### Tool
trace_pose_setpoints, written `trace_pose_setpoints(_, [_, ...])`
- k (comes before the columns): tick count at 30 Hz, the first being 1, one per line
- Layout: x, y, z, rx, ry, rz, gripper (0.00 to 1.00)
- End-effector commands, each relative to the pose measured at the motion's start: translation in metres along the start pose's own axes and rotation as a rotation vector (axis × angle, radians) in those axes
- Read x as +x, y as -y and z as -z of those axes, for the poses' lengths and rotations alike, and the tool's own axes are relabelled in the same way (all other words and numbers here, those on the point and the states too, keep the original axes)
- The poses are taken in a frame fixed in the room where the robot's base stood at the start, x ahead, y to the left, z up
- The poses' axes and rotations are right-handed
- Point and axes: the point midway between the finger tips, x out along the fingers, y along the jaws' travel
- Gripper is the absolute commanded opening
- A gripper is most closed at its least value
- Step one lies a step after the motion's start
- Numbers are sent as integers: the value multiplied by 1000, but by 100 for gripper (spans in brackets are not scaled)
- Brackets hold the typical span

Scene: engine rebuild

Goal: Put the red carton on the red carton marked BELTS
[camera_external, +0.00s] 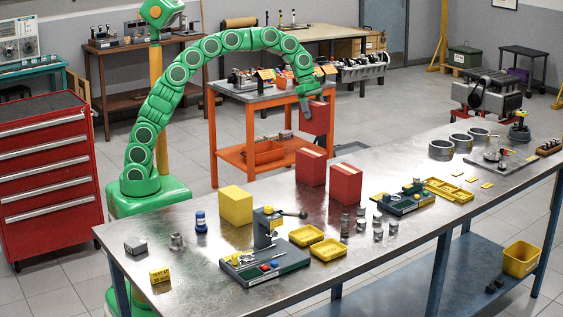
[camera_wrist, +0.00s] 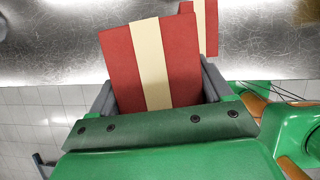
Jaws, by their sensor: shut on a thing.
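My gripper (camera_external: 306,104) is shut on a red carton (camera_external: 318,118), held in the air over the far edge of the steel bench. In the wrist view this held carton (camera_wrist: 120,68) has a cream stripe and sits between the grey fingers. Two more red cartons stand upright on the bench, a left one (camera_external: 311,167) and a right one (camera_external: 346,184), below and in front of my gripper. No BELTS marking is readable on either. The wrist view shows one striped red carton (camera_wrist: 211,30) on the bench, partly hidden behind the held one.
On the bench (camera_external: 200,262), a yellow box (camera_external: 236,205) and a green-grey press (camera_external: 265,255) stand left of the cartons. Small metal parts (camera_external: 378,228) and a green fixture (camera_external: 404,198) lie to the right. An orange cart (camera_external: 262,150) stands behind.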

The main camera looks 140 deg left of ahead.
Motion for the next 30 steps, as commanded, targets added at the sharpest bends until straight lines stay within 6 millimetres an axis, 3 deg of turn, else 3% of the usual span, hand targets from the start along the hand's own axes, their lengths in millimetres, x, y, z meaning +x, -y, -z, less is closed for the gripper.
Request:
trace_pose_setpoints(3, [-16,20,-8,-13,7,-9,36])
trace_pose_setpoints(17, [-58,96,-16,-95,4,-43,36])
trace_pose_setpoints(30, [-85,159,-3,-200,-10,-89,36])
